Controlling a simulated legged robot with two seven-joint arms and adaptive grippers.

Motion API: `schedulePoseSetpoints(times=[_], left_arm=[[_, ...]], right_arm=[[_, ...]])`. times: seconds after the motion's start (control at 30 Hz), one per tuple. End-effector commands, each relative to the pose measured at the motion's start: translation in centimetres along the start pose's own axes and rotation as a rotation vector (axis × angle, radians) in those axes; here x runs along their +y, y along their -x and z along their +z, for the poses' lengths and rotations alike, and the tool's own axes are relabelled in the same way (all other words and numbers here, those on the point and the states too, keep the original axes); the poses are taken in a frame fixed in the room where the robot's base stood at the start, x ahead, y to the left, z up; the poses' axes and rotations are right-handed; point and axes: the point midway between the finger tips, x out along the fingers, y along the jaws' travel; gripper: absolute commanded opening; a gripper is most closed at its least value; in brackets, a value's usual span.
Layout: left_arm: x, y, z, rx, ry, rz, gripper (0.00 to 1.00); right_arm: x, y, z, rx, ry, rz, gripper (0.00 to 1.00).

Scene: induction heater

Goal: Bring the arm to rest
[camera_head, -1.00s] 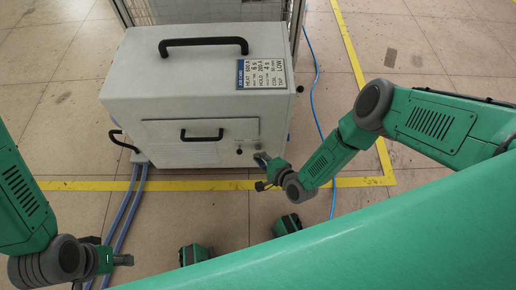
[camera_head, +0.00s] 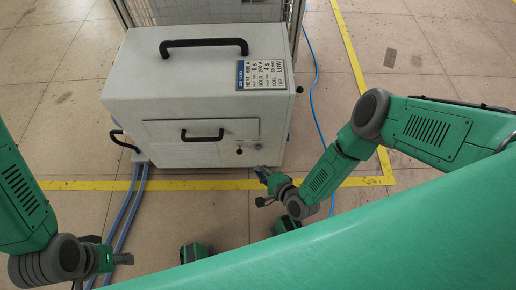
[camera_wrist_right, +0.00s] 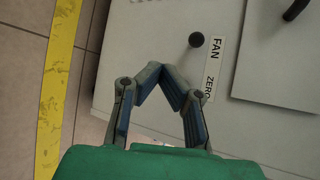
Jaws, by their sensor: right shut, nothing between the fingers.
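My right arm comes in from the right in the head view. Its gripper (camera_head: 262,187) is in front of the lower right of the white heater cabinet (camera_head: 190,97). In the right wrist view the gripper (camera_wrist_right: 158,72) has its fingertips together with nothing between them. The cabinet front with a black knob (camera_wrist_right: 196,40) and a label reading FAN ZERO (camera_wrist_right: 214,68) shows beyond the fingers. My left gripper (camera_head: 122,259) is low at the left in the head view, above the floor. It is small there and its finger gap is unclear.
The cabinet has a black top handle (camera_head: 203,43) and a drawer-like front panel with a black handle (camera_head: 202,138). Yellow tape (camera_head: 220,185) marks the floor. Blue hoses (camera_head: 128,215) run down at the left and a blue cable (camera_head: 313,95) at the right. Floor at the right is clear.

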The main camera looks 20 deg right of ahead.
Motion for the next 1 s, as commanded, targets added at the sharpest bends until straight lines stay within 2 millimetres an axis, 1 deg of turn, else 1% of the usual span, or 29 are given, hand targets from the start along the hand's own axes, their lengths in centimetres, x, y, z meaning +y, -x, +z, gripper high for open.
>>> schedulePoseSetpoints(times=[0.47,0.57,0.67,0.7,0.77,0.83,0.87,0.9,0.97,1.0], left_arm=[[0.0,0.0,0.0,0.0,0.0,0.0,0.4],[0.0,0.0,0.0,0.0,0.0,0.0,0.4],[0.0,0.0,0.0,0.0,0.0,0.0,0.4],[0.0,0.0,0.0,0.0,0.0,0.0,0.4],[0.0,0.0,0.0,0.0,0.0,0.0,0.4],[0.0,0.0,0.0,0.0,0.0,0.0,0.4],[0.0,0.0,0.0,0.0,0.0,0.0,0.4],[0.0,0.0,0.0,0.0,0.0,0.0,0.4],[0.0,0.0,0.0,0.0,0.0,0.0,0.4],[0.0,0.0,0.0,0.0,0.0,0.0,0.4]], right_arm=[[-0.1,0.0,0.1,-0.003,0.006,0.004,0.0],[-0.5,0.1,1.3,-0.025,0.06,0.045,0.0],[-1.0,1.2,3.3,-0.076,0.203,0.149,0.0],[-1.1,2.2,4.1,-0.104,0.286,0.207,0.0],[-1.4,4.2,4.7,-0.151,0.431,0.304,0.0],[-1.8,7.3,4.5,-0.207,0.613,0.426,0.0],[-2.1,8.8,4.2,-0.231,0.69,0.478,0.0],[-2.4,10.9,3.5,-0.26,0.788,0.547,0.0],[-3.2,14.1,2.3,-0.302,0.922,0.646,0.0],[-3.8,16.2,1.4,-0.328,1.002,0.707,0.0]])
